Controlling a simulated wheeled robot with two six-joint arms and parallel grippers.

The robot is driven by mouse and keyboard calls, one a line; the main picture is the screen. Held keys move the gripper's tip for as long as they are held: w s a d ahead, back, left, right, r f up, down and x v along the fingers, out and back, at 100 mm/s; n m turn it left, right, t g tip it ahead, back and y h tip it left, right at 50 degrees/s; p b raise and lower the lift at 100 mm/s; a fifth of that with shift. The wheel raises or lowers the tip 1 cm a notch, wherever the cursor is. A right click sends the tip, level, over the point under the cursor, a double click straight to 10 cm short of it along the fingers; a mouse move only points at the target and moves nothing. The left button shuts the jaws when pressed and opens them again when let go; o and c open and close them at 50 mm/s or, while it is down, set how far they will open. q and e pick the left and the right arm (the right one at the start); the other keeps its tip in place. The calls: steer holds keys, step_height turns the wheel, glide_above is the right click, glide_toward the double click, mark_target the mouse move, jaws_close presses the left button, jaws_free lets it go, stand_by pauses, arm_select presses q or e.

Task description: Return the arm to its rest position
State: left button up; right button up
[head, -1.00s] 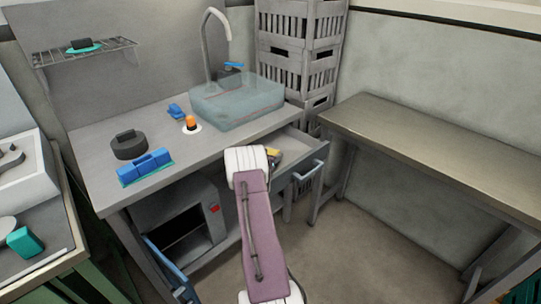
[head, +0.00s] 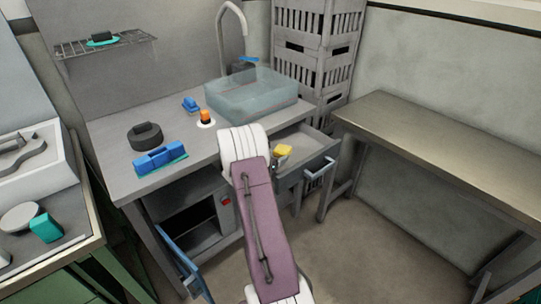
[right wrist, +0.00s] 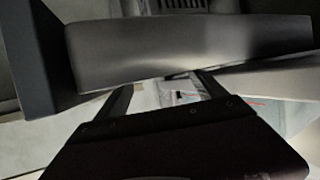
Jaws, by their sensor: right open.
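My right arm (head: 262,225), with a mauve link and white joints, reaches up from the bottom of the head view in front of the counter and open drawer. My right gripper shows only as a small grey part (head: 280,161) beside the white joint, over the drawer; most of it is hidden. In the right wrist view my right gripper (right wrist: 166,88) has its two dark fingers apart, with nothing held between them. A broad grey bar crosses just beyond the fingers. My left gripper is not in view.
The open drawer (head: 322,150) has a yellow block (head: 284,149) at its opening. The counter (head: 115,186) holds a translucent basin (head: 250,97), a blue block (head: 160,161) and a dark round object (head: 145,137). A blue-edged cabinet door (head: 180,262) stands open. The right-hand table (head: 440,150) is bare.

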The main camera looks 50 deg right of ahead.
steer(key=shift+v, duration=1)
